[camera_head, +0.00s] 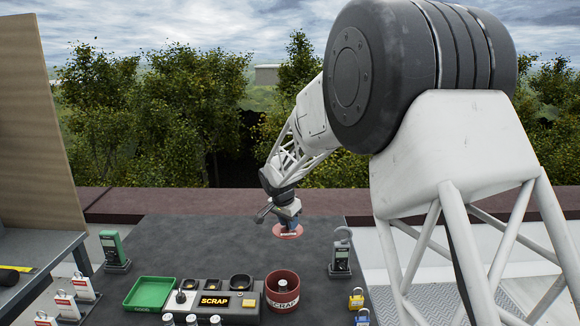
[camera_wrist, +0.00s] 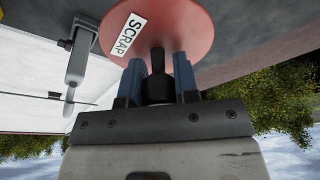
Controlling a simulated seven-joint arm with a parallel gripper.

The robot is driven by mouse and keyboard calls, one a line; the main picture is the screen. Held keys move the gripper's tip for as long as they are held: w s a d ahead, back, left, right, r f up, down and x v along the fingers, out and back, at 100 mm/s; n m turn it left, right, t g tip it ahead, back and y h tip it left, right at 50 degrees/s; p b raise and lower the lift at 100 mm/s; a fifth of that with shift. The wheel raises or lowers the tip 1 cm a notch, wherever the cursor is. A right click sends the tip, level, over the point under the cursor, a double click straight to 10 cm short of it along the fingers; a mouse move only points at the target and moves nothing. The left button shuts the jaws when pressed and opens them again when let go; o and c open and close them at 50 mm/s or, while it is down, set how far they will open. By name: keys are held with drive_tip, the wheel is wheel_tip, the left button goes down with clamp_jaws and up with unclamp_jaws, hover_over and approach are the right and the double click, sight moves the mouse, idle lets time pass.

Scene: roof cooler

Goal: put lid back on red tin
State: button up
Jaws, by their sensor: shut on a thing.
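The red lid (camera_head: 288,232) is a round disc held behind the tin, away from it in the head view. In the wrist view the lid (camera_wrist: 185,22) is tilted, with a white SCRAP label on its face. My gripper (camera_head: 289,222) is shut on the lid's dark knob; in the wrist view the blue fingers of my gripper (camera_wrist: 158,75) flank the knob. The red tin (camera_head: 283,296) stands upright and open at the top on the dark mat, with a SCRAP label on its front. The tin does not show in the wrist view.
The mat (camera_head: 200,245) behind the trays is clear.

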drive_tip(key=w+d+r+n+y, duration=0.1)
drive_tip(key=d+r+n, duration=0.2)
drive_tip(key=d, duration=0.6)
drive_tip(key=w+d+r+n+y, duration=0.1)
drive_tip(key=d+r+n, duration=0.2)
drive_tip(key=d, duration=0.6)
drive_tip(key=shift+w+d+n+t, duration=0.15)
drive_tip(key=shift+d+n+t, duration=0.25)
drive_tip(key=shift+n, duration=0.6)
drive_tip(key=shift+a, duration=0.1)
drive_tip(key=s+a+f+n, duration=0.2)
drive_tip(key=s+a, duration=0.7)
drive_tip(key=a, duration=0.1)
drive_tip(key=s+a+f+n+y, duration=0.1)
drive_tip(key=s+a+f+n, duration=0.1)
drive_tip(key=s+a, duration=0.8)
drive_tip(key=shift+s+a, duration=0.2)
drive_tip(key=shift+a, duration=0.05)
drive_tip(key=shift+f, duration=0.15)
drive_tip(key=shift+f, duration=3.2)
drive_tip(key=shift+f, duration=0.7)
drive_tip(key=o, duration=1.1)
